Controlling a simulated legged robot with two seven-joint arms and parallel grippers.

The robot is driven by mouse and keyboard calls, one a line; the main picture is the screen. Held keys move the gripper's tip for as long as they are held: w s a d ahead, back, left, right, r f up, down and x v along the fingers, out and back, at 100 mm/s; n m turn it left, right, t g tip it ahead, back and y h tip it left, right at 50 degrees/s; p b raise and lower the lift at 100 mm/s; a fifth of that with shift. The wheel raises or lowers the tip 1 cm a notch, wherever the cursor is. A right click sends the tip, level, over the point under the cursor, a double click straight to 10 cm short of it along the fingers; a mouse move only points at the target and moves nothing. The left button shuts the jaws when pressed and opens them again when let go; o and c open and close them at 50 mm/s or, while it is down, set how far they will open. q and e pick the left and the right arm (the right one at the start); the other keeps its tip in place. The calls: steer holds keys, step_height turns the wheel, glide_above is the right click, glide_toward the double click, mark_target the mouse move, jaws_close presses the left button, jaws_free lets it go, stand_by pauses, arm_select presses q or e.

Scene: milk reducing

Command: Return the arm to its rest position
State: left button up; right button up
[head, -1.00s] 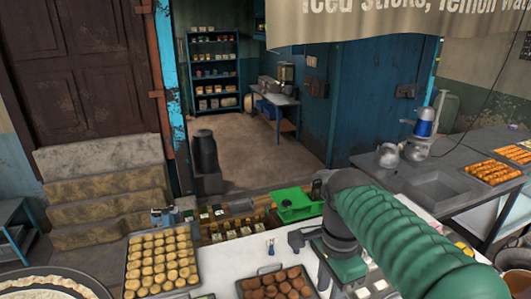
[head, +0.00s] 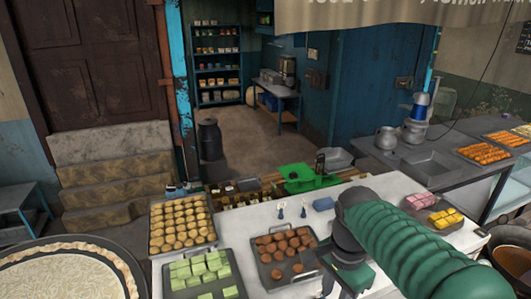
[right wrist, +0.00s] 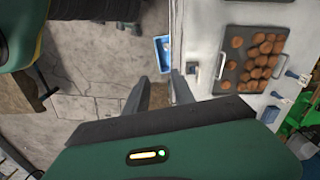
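My right arm (head: 430,235), in a ribbed green sleeve, comes in from the right in the head view. It bends down over the white counter (head: 255,235), and its gripper is mostly hidden or cut off at the bottom edge there. In the right wrist view my right gripper (right wrist: 160,92) has its two grey fingers apart with nothing between them. It is over the paved floor (right wrist: 95,75) beside the counter's edge. My left gripper is not in view.
On the counter are a tray of brown balls (head: 283,252), a tray of yellow pastries (head: 183,225), green sweets (head: 203,270) and a green scale (head: 302,178). A wide pan of milk (head: 60,275) stands at lower left. A blue crate (right wrist: 163,52) lies on the floor.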

steer(key=s+d+f+n+b, duration=0.2)
steer(key=s+f+n+b, duration=0.1)
steer(key=f, duration=0.8)
steer(key=s+d+f+n+t+b, duration=0.1)
steer(key=f+n+b, duration=0.4)
steer(key=f, duration=0.6)
steer(key=s+d+f+n+t+b, duration=0.1)
steer(key=s+d+f+n+b, duration=0.2)
steer(key=f+b, duration=0.5)
step_height(320, 180, down, 4)
steer(key=s+n, duration=0.1)
steer(key=s, duration=0.1)
steer(key=shift+s, duration=0.4)
steer(key=shift+w+a, duration=0.1)
steer(key=shift+a, duration=0.25)
steer(key=shift+d, duration=0.15)
